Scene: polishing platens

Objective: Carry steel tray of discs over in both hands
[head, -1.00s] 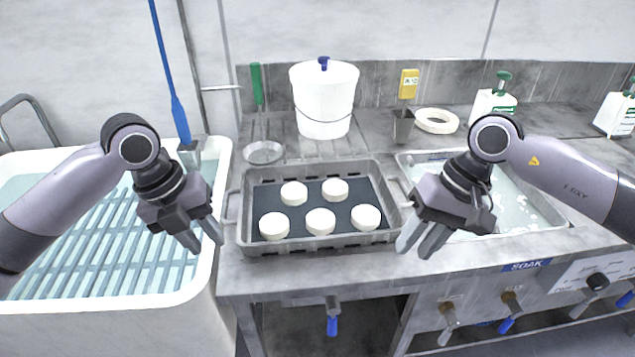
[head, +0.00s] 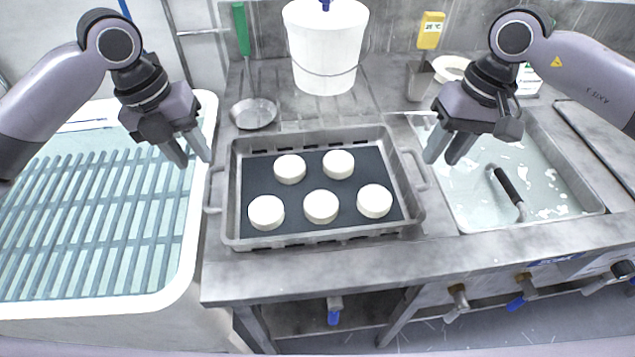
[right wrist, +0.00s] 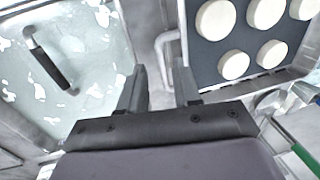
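The steel tray (head: 319,240) sits flat on the steel counter, with a dark mat and several white discs (head: 321,206) on it. It has a loop handle at each short end, the left handle (head: 213,190) and the right handle (head: 415,169). My left gripper (head: 193,158) is open, above and just left of the left handle. My right gripper (head: 446,157) is open, slightly right of the right handle. In the right wrist view, the right handle (right wrist: 163,50) lies beyond and between my open right fingers (right wrist: 160,88). Neither gripper visibly touches the tray.
A soak sink (head: 545,190) with a black-handled tool is right of the tray. A white tub (head: 190,235) with blue slats is at left.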

